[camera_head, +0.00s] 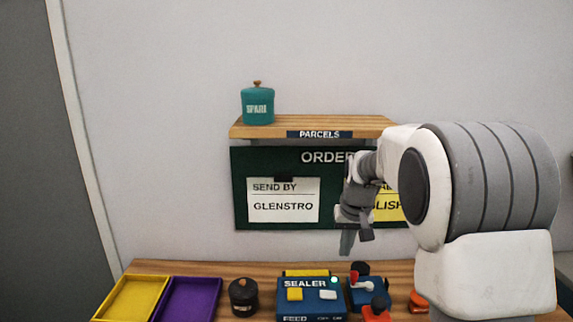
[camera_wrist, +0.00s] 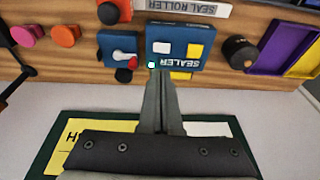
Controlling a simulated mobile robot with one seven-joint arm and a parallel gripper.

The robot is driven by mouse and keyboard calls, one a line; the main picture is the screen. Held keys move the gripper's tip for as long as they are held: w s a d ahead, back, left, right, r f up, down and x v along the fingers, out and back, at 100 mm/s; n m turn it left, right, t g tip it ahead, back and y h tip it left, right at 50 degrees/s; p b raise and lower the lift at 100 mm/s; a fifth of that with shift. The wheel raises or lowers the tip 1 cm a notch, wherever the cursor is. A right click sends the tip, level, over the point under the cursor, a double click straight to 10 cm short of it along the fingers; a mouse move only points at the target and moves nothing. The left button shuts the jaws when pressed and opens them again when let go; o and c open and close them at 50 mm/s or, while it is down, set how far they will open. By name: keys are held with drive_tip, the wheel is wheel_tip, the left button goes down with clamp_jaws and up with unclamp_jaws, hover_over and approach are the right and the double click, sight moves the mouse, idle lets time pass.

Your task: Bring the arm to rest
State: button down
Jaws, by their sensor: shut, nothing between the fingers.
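My arm's large white and grey links fill the right of the head view and hide part of the order board. My gripper (camera_head: 346,240) hangs in front of the board, pointing down, above the wooden bench. In the wrist view my gripper (camera_wrist: 160,75) shows its two fingers together, shut and empty. They point toward the blue sealer (camera_wrist: 175,45), which also shows on the bench in the head view (camera_head: 311,307). A green light is lit on the sealer. I cannot tell the exact gap between the fingertips and the bench.
A yellow tray (camera_head: 133,299), a purple tray (camera_head: 187,299) and a dark jar (camera_head: 243,296) stand left of the sealer. A blue lever box (camera_head: 367,293) stands to its right. A parcels shelf (camera_head: 350,124) with a teal canister (camera_head: 257,106) is above the order board (camera_head: 240,190).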

drive_tip(key=s+r+t, duration=0.1)
drive_tip(key=s+r, duration=0.4)
drive_tip(key=s, duration=0.3)
drive_tip(key=s+r, duration=0.5)
drive_tip(key=s, duration=0.3)
drive_tip(key=s+f+t, duration=0.1)
drive_tip(key=s+f, duration=0.1)
drive_tip(key=s, duration=1.3)
drive_tip(key=shift+s+t, duration=0.4)
